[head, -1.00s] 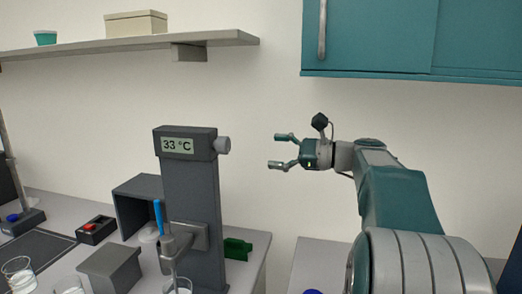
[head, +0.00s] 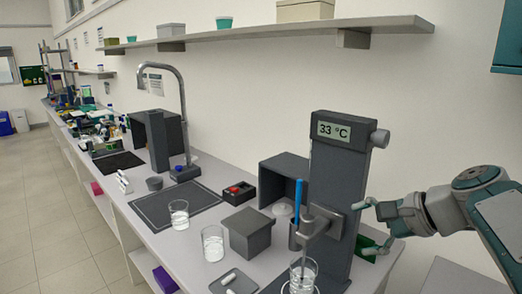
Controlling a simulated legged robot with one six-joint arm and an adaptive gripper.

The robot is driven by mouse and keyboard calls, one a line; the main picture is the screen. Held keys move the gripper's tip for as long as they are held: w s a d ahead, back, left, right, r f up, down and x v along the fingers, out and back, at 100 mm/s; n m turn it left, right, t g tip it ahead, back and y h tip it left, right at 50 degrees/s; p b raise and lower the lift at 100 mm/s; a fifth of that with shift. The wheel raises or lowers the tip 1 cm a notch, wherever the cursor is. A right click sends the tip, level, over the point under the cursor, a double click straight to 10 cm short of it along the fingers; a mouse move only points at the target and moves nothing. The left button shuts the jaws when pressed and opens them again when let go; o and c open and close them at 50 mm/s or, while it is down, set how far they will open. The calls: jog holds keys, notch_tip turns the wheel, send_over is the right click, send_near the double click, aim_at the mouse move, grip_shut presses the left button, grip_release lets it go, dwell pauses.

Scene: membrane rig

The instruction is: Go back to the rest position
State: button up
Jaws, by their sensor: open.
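My gripper (head: 366,227) is open and empty at the right of the head view. Its fingers point left, close to the right side of the dark grey rig column (head: 338,185); I cannot tell whether they touch it. The rig's display (head: 333,130) reads 33 °C and has a round grey knob on its right. A clamp arm on the column holds a rod down into a glass beaker (head: 303,272). A green object (head: 371,249) lies behind and below my fingers, partly hidden.
Beakers (head: 179,214) (head: 212,243), a grey box (head: 250,234), a small tray (head: 234,283) and a red-button box (head: 237,192) stand on the bench. A faucet (head: 182,110) rises farther back. A shelf (head: 270,35) runs above. Open floor (head: 40,200) is at the left.

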jog(key=s+a+f+n+g+h, duration=0.1)
jog(key=s+a+f+n+h, duration=0.2)
jog(key=s+f+n+h, duration=0.5)
jog(key=s+f+n, duration=0.5)
jog(key=s, duration=0.1)
jog(key=shift+s+f+n, duration=0.15)
jog(key=shift+s+n, duration=0.25)
